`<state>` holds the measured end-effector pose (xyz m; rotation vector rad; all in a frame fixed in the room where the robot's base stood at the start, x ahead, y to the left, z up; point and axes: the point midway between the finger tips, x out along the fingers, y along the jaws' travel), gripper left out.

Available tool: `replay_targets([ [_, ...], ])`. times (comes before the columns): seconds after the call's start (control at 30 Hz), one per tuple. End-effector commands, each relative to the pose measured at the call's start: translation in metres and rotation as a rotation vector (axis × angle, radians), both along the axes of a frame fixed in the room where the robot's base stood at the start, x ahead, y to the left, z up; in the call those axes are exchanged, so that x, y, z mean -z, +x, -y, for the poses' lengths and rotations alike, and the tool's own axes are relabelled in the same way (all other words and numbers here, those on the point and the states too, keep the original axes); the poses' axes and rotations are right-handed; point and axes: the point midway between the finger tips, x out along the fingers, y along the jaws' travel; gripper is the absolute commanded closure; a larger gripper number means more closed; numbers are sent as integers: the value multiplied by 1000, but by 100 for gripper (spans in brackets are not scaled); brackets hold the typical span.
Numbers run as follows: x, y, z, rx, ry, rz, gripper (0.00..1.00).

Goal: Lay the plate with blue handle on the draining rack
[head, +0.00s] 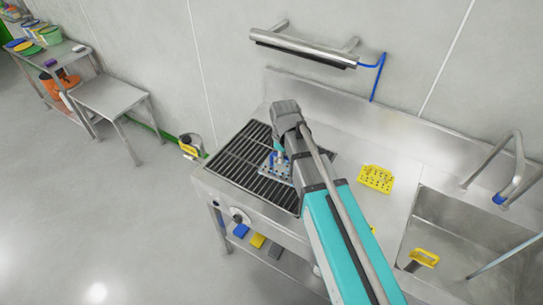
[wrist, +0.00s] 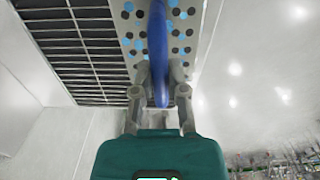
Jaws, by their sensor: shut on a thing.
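The plate with the blue handle is a grey perforated plate (head: 268,168) with blue and dark holes. It appears over the right part of the draining rack (head: 228,161), a panel of dark slats set in the steel counter. My gripper (head: 279,155) is above the plate and partly hidden by my arm. In the wrist view my gripper (wrist: 159,82) is shut on the blue handle (wrist: 157,40), with the plate (wrist: 188,22) beyond it and the dark rack slats (wrist: 80,50) to the left. I cannot tell whether the plate touches the slats.
A yellow perforated plate (head: 376,178) lies on the counter to the right. The sink (head: 450,225) holds a yellow-handled item (head: 425,257). A steel rail (head: 303,48) is on the wall above. A low steel table (head: 108,95) stands at the left.

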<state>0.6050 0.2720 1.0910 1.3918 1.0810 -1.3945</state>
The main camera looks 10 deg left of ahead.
Motion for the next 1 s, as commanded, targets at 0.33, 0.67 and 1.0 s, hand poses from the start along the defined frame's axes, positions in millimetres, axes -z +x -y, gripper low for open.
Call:
replay_targets([
  [0.33,-10,0,-3,89,0,0,100],
  [0.67,-6,4,-6,86,0,0,100],
  [1.0,16,44,-31,85,0,0,100],
])
